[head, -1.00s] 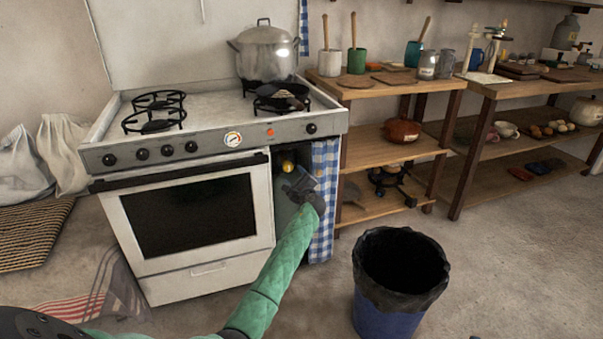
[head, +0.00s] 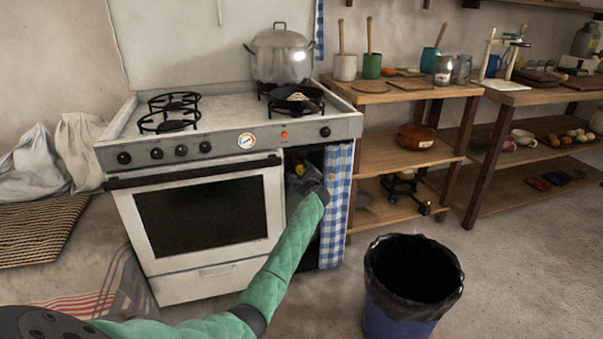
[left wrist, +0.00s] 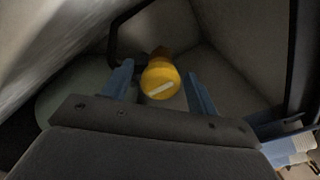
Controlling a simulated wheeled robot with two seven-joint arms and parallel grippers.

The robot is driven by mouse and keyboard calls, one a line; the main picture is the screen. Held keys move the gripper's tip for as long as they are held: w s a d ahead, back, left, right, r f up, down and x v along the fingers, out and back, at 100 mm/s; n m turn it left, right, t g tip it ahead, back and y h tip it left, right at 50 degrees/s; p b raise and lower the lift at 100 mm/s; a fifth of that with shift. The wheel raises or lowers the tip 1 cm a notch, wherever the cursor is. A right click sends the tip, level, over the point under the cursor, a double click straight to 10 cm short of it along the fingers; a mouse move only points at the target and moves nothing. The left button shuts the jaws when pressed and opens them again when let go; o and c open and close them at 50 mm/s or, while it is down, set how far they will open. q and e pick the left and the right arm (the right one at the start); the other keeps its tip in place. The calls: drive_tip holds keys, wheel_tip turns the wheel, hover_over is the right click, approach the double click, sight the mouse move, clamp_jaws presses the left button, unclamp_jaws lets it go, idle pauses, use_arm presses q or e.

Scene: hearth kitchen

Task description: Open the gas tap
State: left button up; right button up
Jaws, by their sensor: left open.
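The gas tap (left wrist: 160,78) is a round yellow knob with a pale bar across its face, set slanting. It sits in the dark compartment at the right of the stove, and a bit of its yellow (head: 300,170) shows in the head view. My left gripper (left wrist: 158,88) is open in the left wrist view, with one blue finger on each side of the knob. I cannot tell whether the fingers touch it. In the head view my left gripper (head: 300,182) reaches into the compartment and hides most of the tap. My right gripper is not in view.
The white stove (head: 215,265) stands left of the compartment. A blue checked curtain (head: 336,205) hangs at its right side. A blue bin with a black liner (head: 400,320) stands on the floor at the right. Wooden shelves (head: 400,153) stand behind.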

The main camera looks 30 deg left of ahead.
use_arm(q)
drive_tip(key=c, duration=1)
